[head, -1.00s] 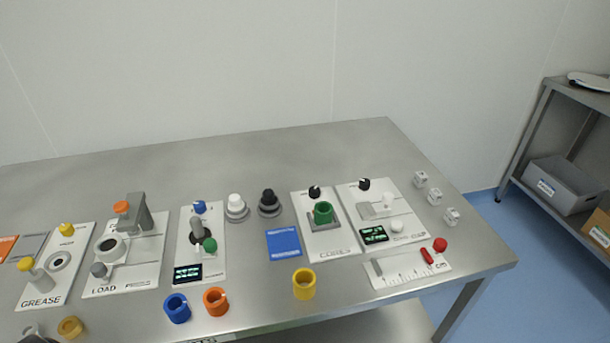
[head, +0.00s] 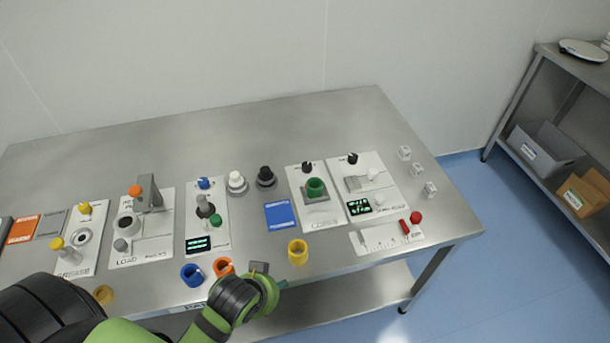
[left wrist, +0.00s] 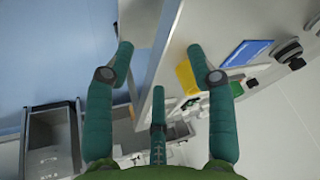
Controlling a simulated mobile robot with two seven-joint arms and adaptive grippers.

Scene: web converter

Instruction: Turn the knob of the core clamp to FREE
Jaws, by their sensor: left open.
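The white plate (head: 322,222) with a green ring (head: 315,187) on a grey block appears to be the core clamp; its lettering seems to begin with "CORE". A black knob (head: 308,167) with a light mark stands at the plate's back; its setting is too small to read. My left gripper (head: 272,277) is at the table's front edge, in front of the yellow ring (head: 298,252) and well short of the knob. In the left wrist view its fingers (left wrist: 160,50) are spread and empty, with the yellow ring (left wrist: 187,77) beyond. My right gripper is out of view.
A blue card (head: 281,216) and a black round knob (head: 265,177) sit left of the plate. Blue (head: 192,275) and orange (head: 223,266) rings lie near the front edge. Another plate (head: 385,210) with a display adjoins on the right. The table's back strip is clear.

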